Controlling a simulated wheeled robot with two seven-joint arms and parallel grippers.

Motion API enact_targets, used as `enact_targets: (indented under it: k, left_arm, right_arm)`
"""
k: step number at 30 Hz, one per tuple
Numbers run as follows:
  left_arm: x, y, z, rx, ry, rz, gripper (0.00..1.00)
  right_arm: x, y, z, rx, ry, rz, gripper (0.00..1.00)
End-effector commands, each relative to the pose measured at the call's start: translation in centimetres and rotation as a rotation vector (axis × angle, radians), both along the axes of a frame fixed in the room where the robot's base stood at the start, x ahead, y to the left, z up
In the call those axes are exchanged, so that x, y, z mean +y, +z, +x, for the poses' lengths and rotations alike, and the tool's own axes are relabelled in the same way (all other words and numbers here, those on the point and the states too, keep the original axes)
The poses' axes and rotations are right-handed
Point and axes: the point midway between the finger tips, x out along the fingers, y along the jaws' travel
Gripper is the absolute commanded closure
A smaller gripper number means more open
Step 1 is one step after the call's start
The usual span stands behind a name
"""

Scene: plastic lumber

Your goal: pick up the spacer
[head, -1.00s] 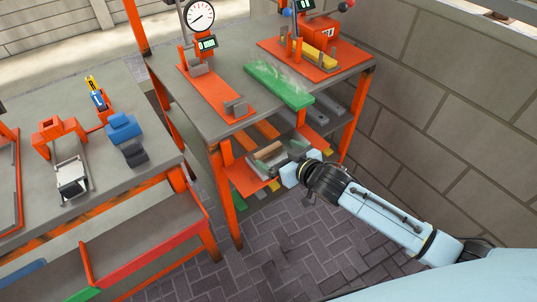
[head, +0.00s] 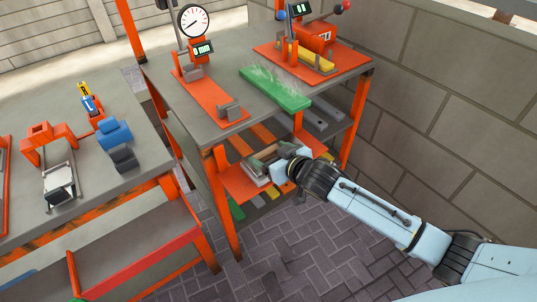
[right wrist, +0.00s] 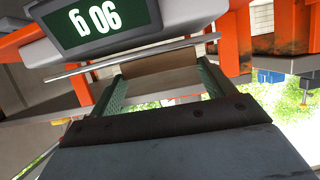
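A tan block (head: 263,152), which looks like the spacer, lies in a grey holder on the orange lower shelf of the far bench. My right gripper (head: 280,166) reaches in at this shelf from the right and covers part of the block; its fingertips are hard to make out there. In the right wrist view the green-padded fingers (right wrist: 163,74) stand apart, with the tan block (right wrist: 160,62) at the fingertips, in line with the gap. I cannot tell whether the pads touch it. My left gripper is not in view.
A digital display (right wrist: 97,22) and a thin metal rod sit close to the fingers. A block wall (head: 450,110) stands right; another bench (head: 80,205) stands left.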

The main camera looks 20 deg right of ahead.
Motion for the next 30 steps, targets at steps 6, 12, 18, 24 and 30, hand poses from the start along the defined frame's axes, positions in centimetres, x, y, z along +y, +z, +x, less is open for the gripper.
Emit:
enact_targets:
  k: [6, 12, 18, 24, 30]
  left_arm:
    - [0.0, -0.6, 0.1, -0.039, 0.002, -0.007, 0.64]
    - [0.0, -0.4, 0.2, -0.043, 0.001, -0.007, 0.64]
    - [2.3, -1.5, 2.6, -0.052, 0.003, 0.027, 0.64]
    - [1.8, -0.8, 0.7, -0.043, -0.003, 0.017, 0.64]
    - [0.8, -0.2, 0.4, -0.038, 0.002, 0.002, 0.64]
  right_arm:
    - [0.0, -1.3, 0.0, 0.001, 0.000, 0.000, 0.41]
    - [0.0, -1.0, 0.0, 0.002, -0.001, -0.002, 0.41]
    - [-0.1, 1.3, 0.0, 0.000, -0.001, -0.002, 0.41]
    - [-0.1, 5.7, 0.0, -0.003, 0.001, 0.001, 0.41]
    - [-0.2, 8.3, 0.0, -0.001, -0.001, -0.001, 0.41]
